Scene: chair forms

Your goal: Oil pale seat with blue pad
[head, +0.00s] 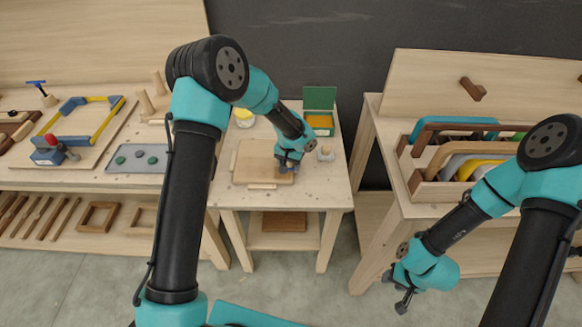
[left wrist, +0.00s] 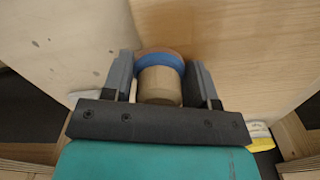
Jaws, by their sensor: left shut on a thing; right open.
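The pale wooden seat (head: 252,155) lies flat on the small middle table; its surface also shows in the left wrist view (left wrist: 210,30). My left gripper (head: 288,164) is over the right part of the seat, pointing down. In the left wrist view its fingers (left wrist: 160,85) are shut on the round wooden handle (left wrist: 160,87) of the blue pad (left wrist: 160,62). The pad is at the seat's surface; I cannot tell whether it touches. My right gripper (head: 404,298) is open and empty, low in front of the right bench.
A green-lidded box (head: 320,120) and a small jar (head: 326,152) stand right of the seat; a yellow-and-white tin (head: 244,118) stands behind it. The left bench (head: 100,178) holds clamps and a grey tray (head: 137,159). A wooden crate (head: 450,192) is on the right bench.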

